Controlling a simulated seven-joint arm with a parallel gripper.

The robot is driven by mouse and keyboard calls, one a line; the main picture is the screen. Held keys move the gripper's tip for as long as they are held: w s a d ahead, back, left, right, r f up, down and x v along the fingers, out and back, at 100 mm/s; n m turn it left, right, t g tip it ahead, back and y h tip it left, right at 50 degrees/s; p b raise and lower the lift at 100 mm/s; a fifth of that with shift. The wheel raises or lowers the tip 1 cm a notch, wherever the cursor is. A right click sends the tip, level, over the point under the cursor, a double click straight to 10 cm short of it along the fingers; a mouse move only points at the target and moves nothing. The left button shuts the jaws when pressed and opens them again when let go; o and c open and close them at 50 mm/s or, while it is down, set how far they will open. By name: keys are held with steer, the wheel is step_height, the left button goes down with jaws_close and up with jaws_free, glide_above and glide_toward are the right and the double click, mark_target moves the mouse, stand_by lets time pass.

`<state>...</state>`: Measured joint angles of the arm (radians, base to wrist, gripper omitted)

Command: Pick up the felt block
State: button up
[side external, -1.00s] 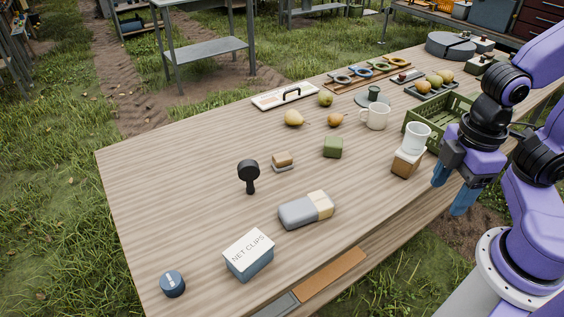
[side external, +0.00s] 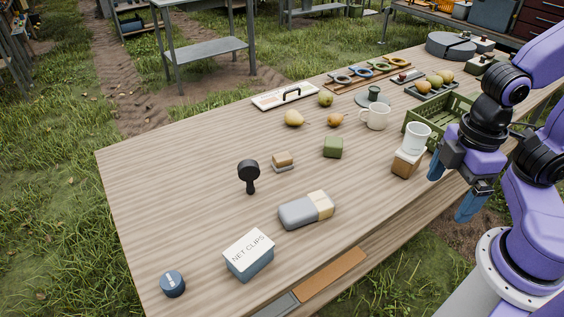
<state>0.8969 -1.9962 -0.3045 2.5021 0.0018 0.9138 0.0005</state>
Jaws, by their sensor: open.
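A small block with a tan top and a grey layer beneath (side external: 282,161) lies in the middle of the table and may be the felt block. A green cube (side external: 333,147) sits to its right, and a larger grey and cream block (side external: 306,209) lies nearer the front. I cannot tell from the surfaces which is felt. My gripper (side external: 453,192) is open and empty, its blue fingers pointing down by the table's right front edge. It is well to the right of all three blocks and touches none.
A white cup on a brown and white block (side external: 405,163) stands just left of my gripper. A green crate (side external: 416,135), mug (side external: 376,117), pears (side external: 294,118), black paddle-shaped tool (side external: 248,174) and NET CLIPS box (side external: 249,254) stand around. The table's left side (side external: 165,185) is clear.

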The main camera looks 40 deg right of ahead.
steer(key=w+d+f+n+t+h, duration=0.1)
steer(key=w+f+n+t+h, duration=0.3)
steer(key=w, duration=0.7)
steer(key=w+d+f+n+t+h, duration=0.15)
steer(key=w+n+t+h, duration=0.35)
steer(key=w, duration=0.6)
steer(key=n+t+y, duration=0.4)
steer(key=n+y, duration=0.2)
steer(key=n, duration=0.6)
glide_toward(285, 161)
steer(key=d+v, duration=0.1)
steer(key=v, duration=0.4)
steer(key=shift+s+a+f, duration=0.1)
steer(key=shift+a+f, duration=0.1)
steer(key=shift+a, duration=0.3)
steer(key=x, duration=1.1)
steer(key=shift+w, duration=0.25)
steer(key=shift+x, duration=2.75)
steer(key=shift+d+r, duration=0.1)
steer(key=shift+r, duration=0.05)
